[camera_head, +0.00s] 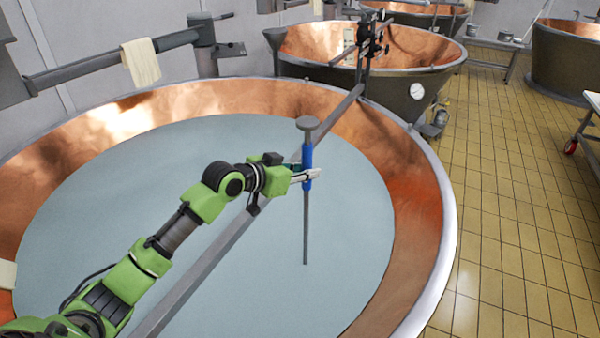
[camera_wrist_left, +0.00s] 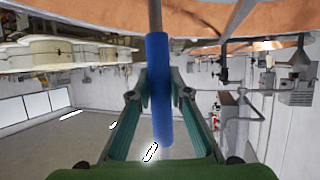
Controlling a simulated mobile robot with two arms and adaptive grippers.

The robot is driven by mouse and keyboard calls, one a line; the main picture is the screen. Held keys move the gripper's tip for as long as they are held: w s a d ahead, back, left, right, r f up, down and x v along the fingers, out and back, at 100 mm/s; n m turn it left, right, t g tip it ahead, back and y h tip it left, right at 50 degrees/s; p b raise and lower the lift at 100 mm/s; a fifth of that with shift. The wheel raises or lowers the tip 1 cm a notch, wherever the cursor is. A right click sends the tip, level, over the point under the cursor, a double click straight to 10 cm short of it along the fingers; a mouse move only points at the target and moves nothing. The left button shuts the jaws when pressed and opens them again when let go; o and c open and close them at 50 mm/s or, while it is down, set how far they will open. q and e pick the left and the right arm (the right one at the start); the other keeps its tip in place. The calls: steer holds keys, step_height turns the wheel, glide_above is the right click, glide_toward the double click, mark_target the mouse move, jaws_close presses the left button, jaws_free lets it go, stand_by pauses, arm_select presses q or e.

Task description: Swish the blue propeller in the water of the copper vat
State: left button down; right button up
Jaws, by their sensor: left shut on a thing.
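The blue propeller (camera_head: 308,158) is a long grey rod with a blue grip and a round grey knob on top. It stands about upright over the bluish water (camera_head: 130,190) of the near copper vat (camera_head: 420,200). The rod's lower end shows against the water; I cannot tell whether it is in it. My left gripper (camera_head: 306,175) is shut on the blue grip. In the left wrist view the blue propeller (camera_wrist_left: 159,90) runs between the two fingers of the left gripper (camera_wrist_left: 160,90). My right gripper is not in view.
A grey bar (camera_head: 215,262) spans the near vat below my left arm. A cream cloth (camera_head: 140,63) hangs on a rail (camera_head: 80,72) at the back left. A second copper vat (camera_head: 410,47) stands behind. Tiled floor (camera_head: 500,220) lies clear at the right.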

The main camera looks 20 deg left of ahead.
arm_select(q)
steer(key=shift+r, duration=0.15)
steer(key=s+a+p, duration=0.3)
steer(key=s+a, duration=0.3)
steer(key=s, duration=0.6)
steer(key=shift+s, duration=0.35)
steer(key=shift+w+d, duration=0.1)
steer(key=shift+w, duration=0.05)
steer(key=w+d, duration=0.2)
steer(key=w, duration=0.2)
steer(key=w+d, duration=0.2)
steer(key=w, duration=0.2)
steer(key=w+d, duration=0.2)
steer(key=w, duration=0.2)
steer(key=shift+w, duration=0.25)
steer(key=shift+a, duration=0.1)
